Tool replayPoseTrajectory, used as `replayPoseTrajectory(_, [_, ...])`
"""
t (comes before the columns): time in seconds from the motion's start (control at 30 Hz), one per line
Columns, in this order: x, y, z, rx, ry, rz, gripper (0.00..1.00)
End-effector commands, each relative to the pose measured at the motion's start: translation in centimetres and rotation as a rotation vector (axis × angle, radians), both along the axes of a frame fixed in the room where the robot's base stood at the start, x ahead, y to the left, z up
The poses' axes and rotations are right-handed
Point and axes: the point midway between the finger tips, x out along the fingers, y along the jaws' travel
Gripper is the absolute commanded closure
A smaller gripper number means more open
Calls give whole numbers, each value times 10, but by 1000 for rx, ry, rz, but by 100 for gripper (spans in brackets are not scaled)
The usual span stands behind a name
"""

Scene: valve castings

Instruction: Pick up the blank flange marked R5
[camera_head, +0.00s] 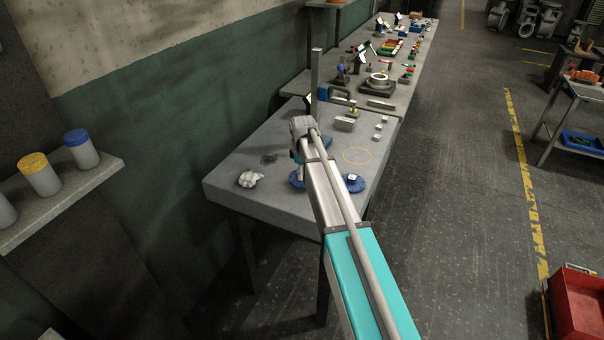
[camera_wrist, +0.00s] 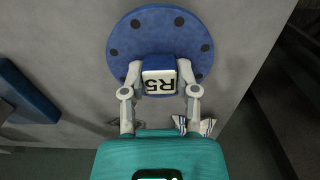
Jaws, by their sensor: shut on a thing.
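The blank flange marked R5 (camera_wrist: 158,28) is a round blue disc with dark bolt holes in the wrist view. It has a raised blue hub with a white label on it that reads R5, upside down in this view. My gripper (camera_wrist: 160,78) has one finger on each side of the hub and is shut on it. In the head view my arm hides the fingers. A blue disc (camera_head: 296,181) shows partly behind my arm there, and another blue disc with a white label (camera_head: 354,184) lies to its right. I cannot tell whether the held flange has clearance below it.
The grey table (camera_head: 235,190) also holds a crumpled whitish thing (camera_head: 250,179), a yellow ring outline (camera_head: 357,156) and small blocks. A blue piece (camera_wrist: 26,92) lies left in the wrist view. A striped cloth (camera_wrist: 205,126) shows near my gripper. A second bench stands behind.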

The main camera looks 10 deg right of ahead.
Motion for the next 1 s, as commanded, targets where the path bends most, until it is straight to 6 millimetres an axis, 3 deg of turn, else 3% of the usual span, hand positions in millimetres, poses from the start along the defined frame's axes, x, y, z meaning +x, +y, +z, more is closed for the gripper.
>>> replayPoseTrajectory(0.03, [-5, 0, 11, 0, 0, 0, 100])
replayPoseTrajectory(0.57, [-52, 1, 66, 0, 0, 0, 100])
replayPoseTrajectory(0.8, [-97, 2, 84, 0, 0, 1, 100])
replayPoseTrajectory(1.0, [-123, 3, 95, 0, 0, 1, 100])
